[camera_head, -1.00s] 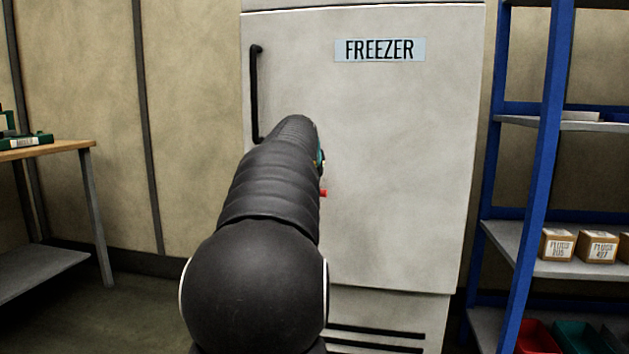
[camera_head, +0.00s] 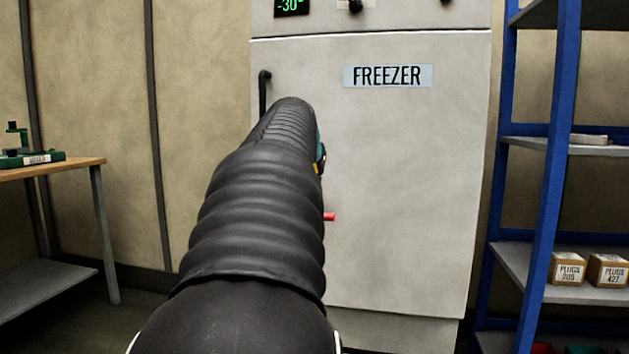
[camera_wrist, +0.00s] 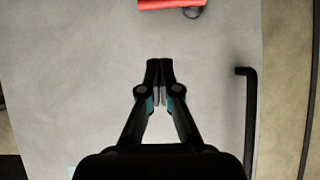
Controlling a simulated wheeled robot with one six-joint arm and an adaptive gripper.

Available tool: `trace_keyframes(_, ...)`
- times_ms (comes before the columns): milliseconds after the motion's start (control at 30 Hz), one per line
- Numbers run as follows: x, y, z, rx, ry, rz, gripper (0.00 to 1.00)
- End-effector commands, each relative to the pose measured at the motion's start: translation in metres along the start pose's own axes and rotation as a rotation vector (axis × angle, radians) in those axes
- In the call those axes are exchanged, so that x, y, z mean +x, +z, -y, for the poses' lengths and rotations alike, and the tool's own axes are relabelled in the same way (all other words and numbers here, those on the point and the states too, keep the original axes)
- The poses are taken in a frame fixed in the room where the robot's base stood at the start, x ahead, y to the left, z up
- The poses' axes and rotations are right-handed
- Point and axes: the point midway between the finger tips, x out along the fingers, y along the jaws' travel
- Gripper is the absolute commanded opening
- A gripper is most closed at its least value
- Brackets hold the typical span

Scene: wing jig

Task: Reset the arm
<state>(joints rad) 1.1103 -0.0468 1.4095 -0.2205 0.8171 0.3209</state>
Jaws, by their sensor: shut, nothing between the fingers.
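My gripper (camera_wrist: 161,75) shows in the wrist view with its two fingertips together and nothing between them. It faces the pale grey freezer door (camera_wrist: 75,80), apart from the black door handle (camera_wrist: 247,120) at the right of that view. The door looks closed.
A red object (camera_wrist: 168,4) with a dark ring is at the wrist view's top edge. A blue shelf rack (camera_head: 545,170) with boxes of plugs (camera_head: 568,268) stands right of the freezer. A wooden-topped table (camera_head: 60,168) with a green device (camera_head: 30,158) stands left.

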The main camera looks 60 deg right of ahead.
Motion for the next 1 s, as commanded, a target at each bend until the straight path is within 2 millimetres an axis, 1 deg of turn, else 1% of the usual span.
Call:
trace_keyframes(433, 0.000, 0.000, 0.001, -0.001, -0.001, 0.001, 0.00)
trace_keyframes(500, -0.003, 0.004, 0.007, -0.009, -0.013, 0.005, 0.00)
trace_keyframes(567, -0.007, 0.012, 0.021, -0.027, -0.036, 0.017, 0.00)
trace_keyframes(667, -0.023, 0.037, 0.056, -0.078, -0.101, 0.048, 0.00)
trace_keyframes(700, -0.032, 0.051, 0.073, -0.105, -0.134, 0.064, 0.00)
trace_keyframes(767, -0.047, 0.076, 0.099, -0.151, -0.188, 0.091, 0.00)
trace_keyframes(800, -0.058, 0.093, 0.115, -0.182, -0.224, 0.109, 0.00)
trace_keyframes(867, -0.074, 0.120, 0.136, -0.230, -0.277, 0.136, 0.00)
trace_keyframes(900, -0.085, 0.139, 0.149, -0.262, -0.311, 0.153, 0.00)
trace_keyframes(967, -0.103, 0.167, 0.165, -0.311, -0.363, 0.178, 0.00)
trace_keyframes(1000, -0.115, 0.186, 0.175, -0.345, -0.397, 0.196, 0.00)
